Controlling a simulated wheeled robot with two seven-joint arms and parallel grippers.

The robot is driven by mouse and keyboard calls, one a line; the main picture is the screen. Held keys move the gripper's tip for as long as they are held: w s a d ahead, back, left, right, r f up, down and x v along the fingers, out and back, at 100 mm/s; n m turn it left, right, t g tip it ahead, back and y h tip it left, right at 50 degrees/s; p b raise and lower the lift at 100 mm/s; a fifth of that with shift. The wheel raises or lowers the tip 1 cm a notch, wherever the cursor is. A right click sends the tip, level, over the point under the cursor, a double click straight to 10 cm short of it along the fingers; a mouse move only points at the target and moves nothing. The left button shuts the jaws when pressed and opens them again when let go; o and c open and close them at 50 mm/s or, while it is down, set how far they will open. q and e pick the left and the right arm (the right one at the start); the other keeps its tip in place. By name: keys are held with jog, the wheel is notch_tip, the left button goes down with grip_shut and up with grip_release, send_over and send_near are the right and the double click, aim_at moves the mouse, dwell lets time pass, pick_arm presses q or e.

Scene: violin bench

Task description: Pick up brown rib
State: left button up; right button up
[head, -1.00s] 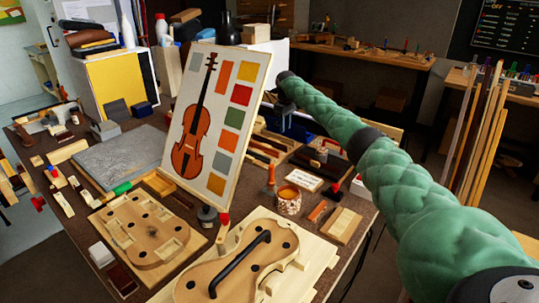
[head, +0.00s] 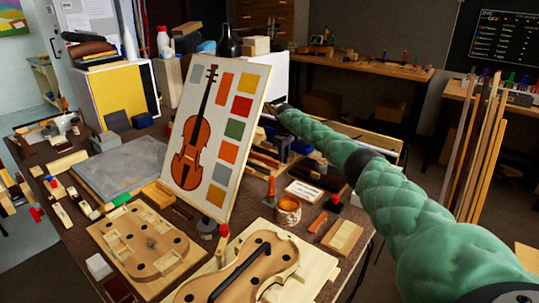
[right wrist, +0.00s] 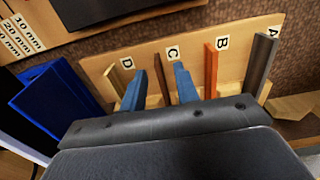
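A rack (right wrist: 240,53) with labels A, B, C and D fills the middle of the right wrist view. A thin brown rib (right wrist: 161,80) stands upright at C. My right gripper (right wrist: 159,82) has two blue fingers, one on each side of this rib, with gaps between; it is open. An orange-brown rib (right wrist: 211,70) stands at B and a dark grey-brown one (right wrist: 262,66) at A. In the head view my right arm reaches behind the violin picture board, and its fingers are hard to make out. My left gripper is not in view.
Blue panels (right wrist: 55,105) stand left of the rack. In the head view the violin picture board (head: 216,140) leans up beside my right arm. A glue jar (head: 288,211), wooden violin moulds (head: 143,243) and several tools crowd the bench.

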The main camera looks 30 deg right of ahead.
jog(key=shift+f, duration=0.2)
grip_shut()
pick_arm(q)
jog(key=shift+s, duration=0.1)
pick_arm(e)
jog(key=shift+r, duration=0.1)
